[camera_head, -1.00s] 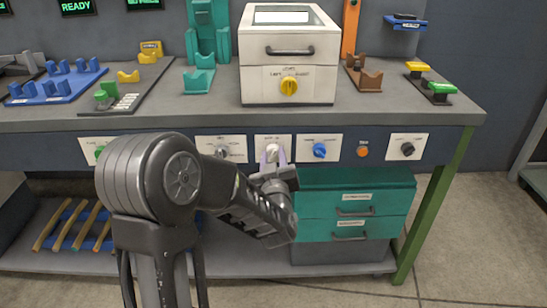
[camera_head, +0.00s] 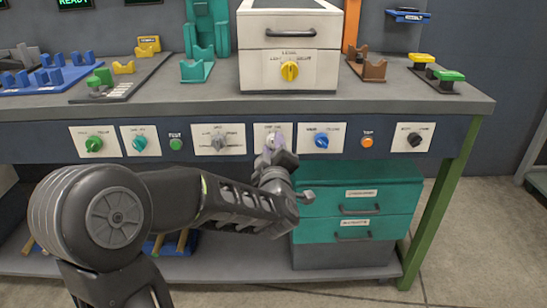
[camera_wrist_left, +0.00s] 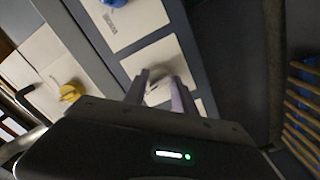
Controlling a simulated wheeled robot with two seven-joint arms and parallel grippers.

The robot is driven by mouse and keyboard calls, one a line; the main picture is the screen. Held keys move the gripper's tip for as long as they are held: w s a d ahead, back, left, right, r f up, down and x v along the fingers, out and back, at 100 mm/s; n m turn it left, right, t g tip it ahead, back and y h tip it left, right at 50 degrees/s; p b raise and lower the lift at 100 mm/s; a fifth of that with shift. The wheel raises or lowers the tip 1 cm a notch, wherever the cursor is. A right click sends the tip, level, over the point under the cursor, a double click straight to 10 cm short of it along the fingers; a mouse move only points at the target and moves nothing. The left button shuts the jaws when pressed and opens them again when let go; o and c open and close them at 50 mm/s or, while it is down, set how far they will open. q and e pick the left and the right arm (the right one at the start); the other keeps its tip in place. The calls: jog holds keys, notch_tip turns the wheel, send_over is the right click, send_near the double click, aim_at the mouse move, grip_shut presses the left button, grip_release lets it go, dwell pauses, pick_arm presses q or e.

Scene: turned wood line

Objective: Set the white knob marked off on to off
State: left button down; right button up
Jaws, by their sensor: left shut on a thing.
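The white knob (camera_wrist_left: 158,88) sits on a pale plate (camera_head: 262,128) in the bench's front panel, between the grey knob and the blue knob. In the head view my left gripper (camera_head: 275,143) is at the knob and covers most of it, so its pointer and part of the lettering are hidden. In the left wrist view the two purple fingers (camera_wrist_left: 160,92) stand on either side of the white knob and are shut on it. The plate's marks are too small to read surely. My right gripper is in no view.
On the same panel are a grey knob (camera_head: 219,142), a blue knob (camera_head: 321,141), an orange button (camera_head: 367,142) and a black knob (camera_head: 415,139). A white box with a yellow knob (camera_head: 289,71) stands above. Green drawers (camera_head: 358,190) are below right.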

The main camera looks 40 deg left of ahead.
pick_arm(q)
jog(key=shift+f+n+b, duration=0.1)
jog(key=shift+n+b, duration=0.8)
jog(key=shift+n, duration=0.2)
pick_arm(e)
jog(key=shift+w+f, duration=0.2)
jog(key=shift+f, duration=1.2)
pick_arm(q)
jog(key=c, duration=1)
grip_release()
jog(key=shift+s, duration=0.1)
jog(key=p+v, duration=0.1)
jog(key=v, duration=0.6)
jog(key=shift+s+d+p, duration=0.25)
jog(key=shift+p, duration=0.1)
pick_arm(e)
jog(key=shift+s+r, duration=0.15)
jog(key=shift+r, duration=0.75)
